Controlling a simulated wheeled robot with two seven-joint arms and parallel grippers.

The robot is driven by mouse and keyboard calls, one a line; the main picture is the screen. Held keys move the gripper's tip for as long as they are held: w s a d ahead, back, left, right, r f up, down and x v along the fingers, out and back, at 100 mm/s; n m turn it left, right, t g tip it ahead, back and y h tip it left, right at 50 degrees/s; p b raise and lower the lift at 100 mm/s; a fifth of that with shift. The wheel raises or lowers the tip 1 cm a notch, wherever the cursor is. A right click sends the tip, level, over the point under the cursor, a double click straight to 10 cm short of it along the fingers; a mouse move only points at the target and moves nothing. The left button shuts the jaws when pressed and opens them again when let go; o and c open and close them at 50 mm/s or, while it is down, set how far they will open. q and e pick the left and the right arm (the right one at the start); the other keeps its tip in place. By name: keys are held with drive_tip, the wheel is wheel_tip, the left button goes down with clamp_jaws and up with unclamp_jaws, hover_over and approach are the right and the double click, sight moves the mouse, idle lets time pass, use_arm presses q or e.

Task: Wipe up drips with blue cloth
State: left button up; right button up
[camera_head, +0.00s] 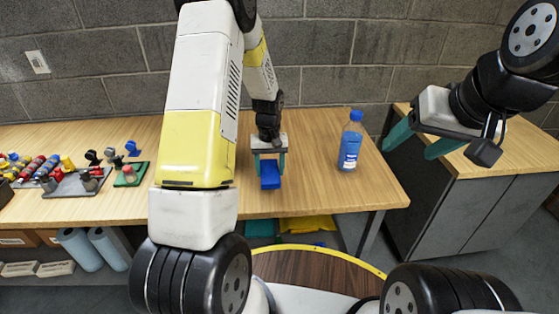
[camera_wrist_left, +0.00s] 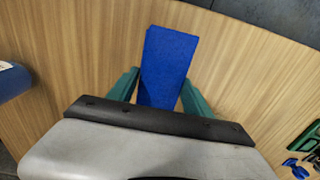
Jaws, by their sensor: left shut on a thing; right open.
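The blue cloth (camera_head: 270,176) is a folded-looking block between the teal fingers of my left gripper (camera_head: 269,165), over the wooden table. In the left wrist view the cloth (camera_wrist_left: 167,62) is a blue rectangle reaching out past the fingers of the left gripper (camera_wrist_left: 160,95). The left gripper is shut on it. I cannot tell whether the cloth touches the tabletop. My right gripper (camera_head: 424,147) is open and empty, above the grey cabinet at the right. No drips can be made out on the wood.
A blue-capped bottle (camera_head: 350,142) stands on the table (camera_head: 310,190) right of the cloth; its edge shows in the wrist view (camera_wrist_left: 12,80). Trays with small coloured parts (camera_head: 75,184) lie at the left. The grey cabinet (camera_head: 440,205) stands right. Blue rolls (camera_head: 78,248) sit below the table.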

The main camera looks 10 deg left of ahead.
use_arm(q)
drive_tip(key=shift+r, duration=1.65)
